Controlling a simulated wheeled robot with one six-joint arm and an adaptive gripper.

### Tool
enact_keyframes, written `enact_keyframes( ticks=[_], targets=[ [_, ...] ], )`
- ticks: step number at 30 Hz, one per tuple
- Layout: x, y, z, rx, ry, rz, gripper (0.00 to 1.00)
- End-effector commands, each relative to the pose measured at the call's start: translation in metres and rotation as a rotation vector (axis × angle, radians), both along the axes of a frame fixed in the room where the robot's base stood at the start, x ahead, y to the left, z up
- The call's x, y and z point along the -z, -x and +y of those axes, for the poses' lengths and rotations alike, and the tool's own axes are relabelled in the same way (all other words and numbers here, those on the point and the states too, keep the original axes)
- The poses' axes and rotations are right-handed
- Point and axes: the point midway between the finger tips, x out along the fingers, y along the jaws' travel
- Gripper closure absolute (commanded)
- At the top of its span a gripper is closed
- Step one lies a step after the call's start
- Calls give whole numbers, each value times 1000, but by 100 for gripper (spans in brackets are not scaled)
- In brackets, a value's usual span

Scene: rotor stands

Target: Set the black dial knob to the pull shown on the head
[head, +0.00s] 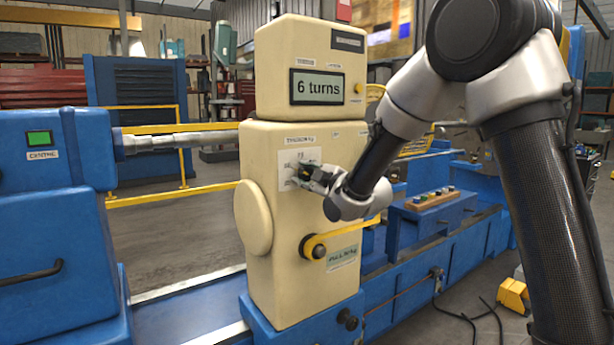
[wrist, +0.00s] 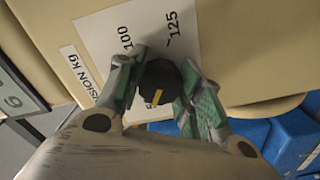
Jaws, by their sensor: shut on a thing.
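The black dial knob (wrist: 161,80) sits on a white scale plate (wrist: 108,28) on the cream stand. My gripper (wrist: 163,68) has its two green-padded fingers closed on either side of the knob. The knob's yellow mark points toward the bottom of the wrist picture, away from the printed 100 and 125. Other scale numbers are hidden by the fingers. In the head view my gripper (head: 308,174) covers the knob at the plate (head: 290,158). The display (head: 318,87) on the stand's head reads "6 turns".
A yellow crank (head: 345,234) sits lower on the cream stand (head: 275,290), above a label too small to read surely. A blue machine (head: 35,190) with a green light stands left. A button block (head: 432,198) is on the blue bench right.

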Motion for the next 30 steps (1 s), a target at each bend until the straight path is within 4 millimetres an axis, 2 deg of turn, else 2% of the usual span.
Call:
enact_keyframes(
  ticks=[14,15,18,30],
  targets=[
    [0,0,0,-1,13,-7,88],
    [0,0,0,-1,13,-7,61],
    [0,0,0,-1,13,-6,42],
    [0,5,-3,-1,13,-6,42]
  ],
)
